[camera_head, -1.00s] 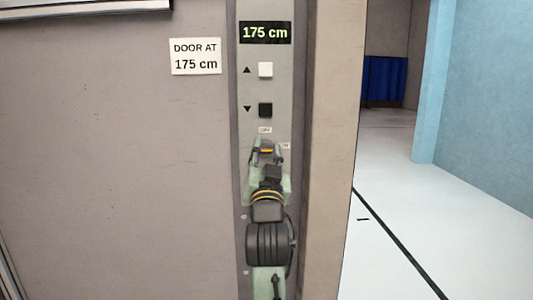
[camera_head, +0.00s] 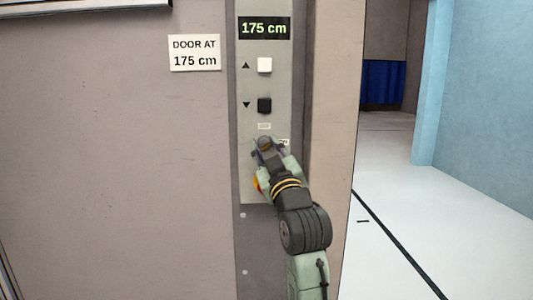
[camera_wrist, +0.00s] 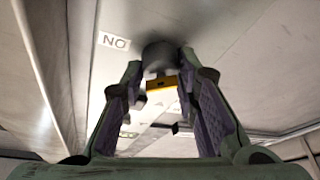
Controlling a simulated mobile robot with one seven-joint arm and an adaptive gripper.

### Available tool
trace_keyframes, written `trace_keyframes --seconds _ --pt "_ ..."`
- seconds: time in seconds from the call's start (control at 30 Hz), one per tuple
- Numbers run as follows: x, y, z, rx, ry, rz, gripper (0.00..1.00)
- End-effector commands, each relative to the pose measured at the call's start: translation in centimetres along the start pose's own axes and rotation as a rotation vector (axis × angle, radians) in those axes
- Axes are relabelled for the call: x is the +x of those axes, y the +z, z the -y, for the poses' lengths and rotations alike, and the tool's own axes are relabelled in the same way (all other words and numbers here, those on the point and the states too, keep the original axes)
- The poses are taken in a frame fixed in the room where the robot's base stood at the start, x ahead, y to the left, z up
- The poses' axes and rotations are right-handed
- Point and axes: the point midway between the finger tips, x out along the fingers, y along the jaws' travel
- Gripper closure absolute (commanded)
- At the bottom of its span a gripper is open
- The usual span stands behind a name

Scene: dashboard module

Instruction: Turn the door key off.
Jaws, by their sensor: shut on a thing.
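The door key (camera_head: 265,142) is a dark grey round piece on the wall panel, just below the small "OFF" label (camera_head: 264,126) and left of the "ON" label (camera_head: 284,142). In the wrist view the key (camera_wrist: 159,54) sits between my two fingertips, with a yellow-orange band below it. My gripper (camera_head: 267,150) is shut on the key; its fingers also show in the wrist view (camera_wrist: 161,70). The fingers hide much of the key in the head view, so its exact angle is hard to tell. The "ON" label appears upside down in the wrist view (camera_wrist: 114,41).
Above the key are a black down button (camera_head: 264,105), a white up button (camera_head: 264,65) and a display (camera_head: 264,28) reading 175 cm. A red and yellow part (camera_head: 257,184) shows beside my gripper. A "DOOR AT 175 cm" sign (camera_head: 194,53) is at left. Open floor lies right.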

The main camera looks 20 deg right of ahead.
Motion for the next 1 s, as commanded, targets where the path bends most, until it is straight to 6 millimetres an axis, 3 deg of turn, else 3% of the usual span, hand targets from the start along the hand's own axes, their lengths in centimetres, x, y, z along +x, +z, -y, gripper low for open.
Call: trace_keyframes --seconds 0.6,1.0 --pt "0.04 -0.11 -0.20 -0.534 -0.215 0.029 1.00" --pt "0.08 -0.21 -0.26 -0.769 -0.309 0.043 1.00"
